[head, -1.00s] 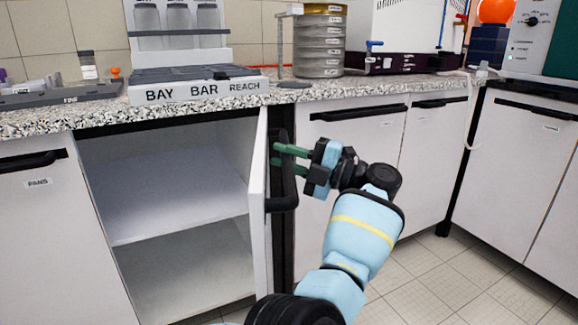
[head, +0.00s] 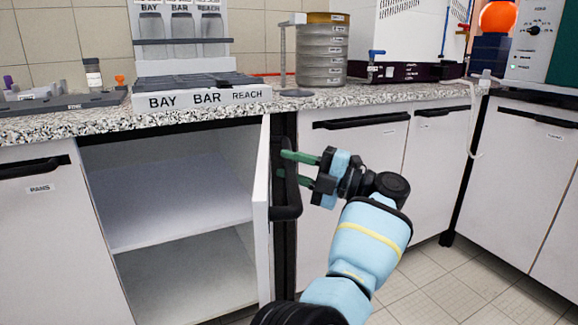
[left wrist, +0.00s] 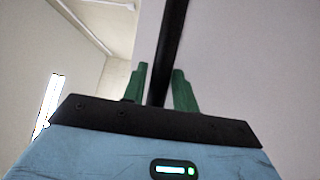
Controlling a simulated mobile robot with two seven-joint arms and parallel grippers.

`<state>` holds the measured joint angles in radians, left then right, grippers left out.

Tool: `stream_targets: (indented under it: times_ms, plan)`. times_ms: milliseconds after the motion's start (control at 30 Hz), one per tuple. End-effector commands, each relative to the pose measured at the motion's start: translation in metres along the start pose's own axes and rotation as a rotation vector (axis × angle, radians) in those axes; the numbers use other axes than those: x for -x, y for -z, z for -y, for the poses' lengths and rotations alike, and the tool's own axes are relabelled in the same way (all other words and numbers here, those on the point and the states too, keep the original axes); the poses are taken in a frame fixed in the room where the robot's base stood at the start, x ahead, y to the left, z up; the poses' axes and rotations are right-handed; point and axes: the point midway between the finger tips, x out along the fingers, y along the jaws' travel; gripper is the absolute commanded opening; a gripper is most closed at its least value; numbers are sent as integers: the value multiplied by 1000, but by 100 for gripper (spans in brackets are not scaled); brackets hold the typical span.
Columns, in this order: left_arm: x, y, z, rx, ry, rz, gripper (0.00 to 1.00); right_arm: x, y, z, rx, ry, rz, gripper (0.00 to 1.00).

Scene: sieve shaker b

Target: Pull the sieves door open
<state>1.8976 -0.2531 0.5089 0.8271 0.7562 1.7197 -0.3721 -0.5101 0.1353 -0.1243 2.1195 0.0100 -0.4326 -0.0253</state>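A white cabinet door (head: 262,215) stands swung wide open and shows nearly edge-on in the head view; any label on it is hidden. Its black bar handle (head: 287,212) is on the side facing right. My left gripper (head: 290,168) is at this handle, its green fingers spread apart. In the left wrist view the black handle bar (left wrist: 172,40) passes between the two fingers (left wrist: 160,90), with small gaps on both sides. The cabinet interior (head: 170,195) behind the door is open, with one shelf and nothing on it. My right gripper is not in view.
A speckled countertop (head: 350,98) runs above, carrying a sieve stack (head: 321,55), a BAY/BAR/REACH rack (head: 202,100) and a grey tray (head: 65,103). Closed cabinets stand at left, labelled PANS (head: 40,188), and at right (head: 360,150). Tiled floor (head: 455,285) is clear at lower right.

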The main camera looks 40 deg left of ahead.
Motion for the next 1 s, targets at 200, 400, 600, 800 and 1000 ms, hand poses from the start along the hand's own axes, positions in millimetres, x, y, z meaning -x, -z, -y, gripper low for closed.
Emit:
stream_targets:
  times_ms: [200, 400, 600, 800, 1000]
  plan:
    - [33, -1, 2, -3, -1, 5, 29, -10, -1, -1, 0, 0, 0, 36]
    - [57, -1, 3, -4, -1, 3, 29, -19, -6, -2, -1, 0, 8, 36]
    - [68, 0, 2, -2, -1, 3, 29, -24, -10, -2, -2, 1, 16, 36]
    - [70, 0, 1, -2, -1, 2, 29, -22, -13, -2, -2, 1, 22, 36]
    - [70, 0, 1, -2, -1, 2, 18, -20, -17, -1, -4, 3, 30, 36]
